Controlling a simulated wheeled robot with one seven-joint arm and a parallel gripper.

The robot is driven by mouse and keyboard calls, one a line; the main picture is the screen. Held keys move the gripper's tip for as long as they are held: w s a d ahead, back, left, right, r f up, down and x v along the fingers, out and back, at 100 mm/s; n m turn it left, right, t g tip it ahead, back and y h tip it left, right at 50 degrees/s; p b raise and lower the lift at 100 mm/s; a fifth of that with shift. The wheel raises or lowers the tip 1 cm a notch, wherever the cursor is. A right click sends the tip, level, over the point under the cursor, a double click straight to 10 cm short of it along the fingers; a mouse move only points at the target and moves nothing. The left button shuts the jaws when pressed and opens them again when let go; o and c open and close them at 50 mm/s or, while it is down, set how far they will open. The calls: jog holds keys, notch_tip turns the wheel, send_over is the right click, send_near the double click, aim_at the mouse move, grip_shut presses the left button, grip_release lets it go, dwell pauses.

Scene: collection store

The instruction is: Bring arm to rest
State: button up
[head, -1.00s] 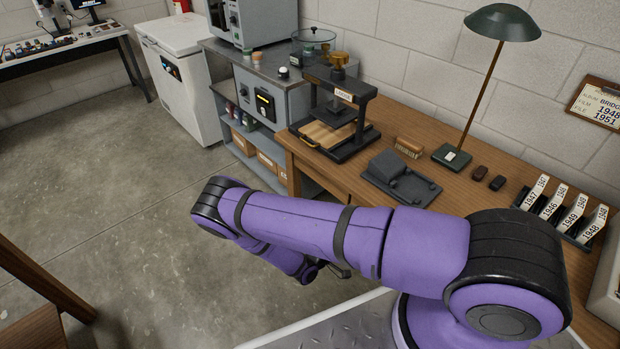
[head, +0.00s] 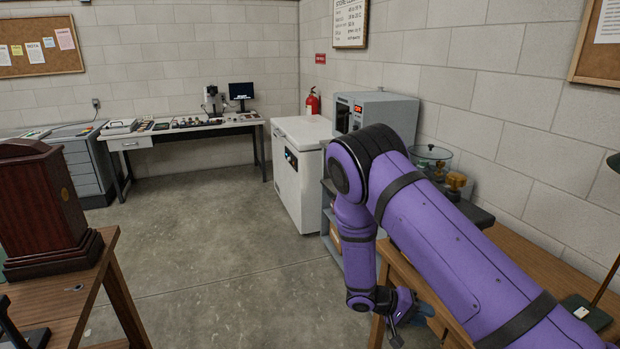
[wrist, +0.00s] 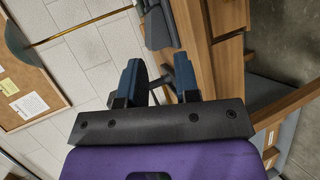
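My arm (head: 440,235) is purple with black bands. It rises from the lower right to a raised elbow and bends down at its far end. My gripper (head: 411,323) hangs low beside the wooden bench (head: 525,262), partly seen. In the wrist view my gripper (wrist: 157,66) has two blue-grey fingers standing apart. I see nothing clearly held between them; a dark shape shows in the gap, and I cannot tell what it is.
A white chest freezer (head: 302,175) and a grey oven-like unit (head: 372,112) stand beyond the arm. A wooden table (head: 75,290) with a dark wooden case (head: 42,205) is at left. The concrete floor (head: 220,250) between is clear.

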jog(key=s+r+y, duration=0.3)
jog(key=r, duration=0.7)
jog(key=s+d+r+m+y, duration=0.1)
jog(key=s+r+y, duration=0.15)
jog(key=r, duration=0.85)
jog(key=s+r+y, duration=0.2)
jog(key=r+y, duration=0.1)
jog(key=r, duration=0.7)
jog(key=s+r+n+t+y, duration=0.1)
jog(key=s+r+t+y, duration=0.1)
jog(key=s+r, duration=0.5)
jog(key=s+r+n+t+y, duration=0.1)
jog(key=s+r+t+y, duration=0.2)
jog(key=s, duration=0.9)
notch_tip(320, 180, up, 4)
jog(key=shift+s+r+t, duration=0.25)
jog(key=shift+s+t, duration=0.05)
jog(key=shift+t, duration=0.7)
jog(key=shift+a, duration=0.1)
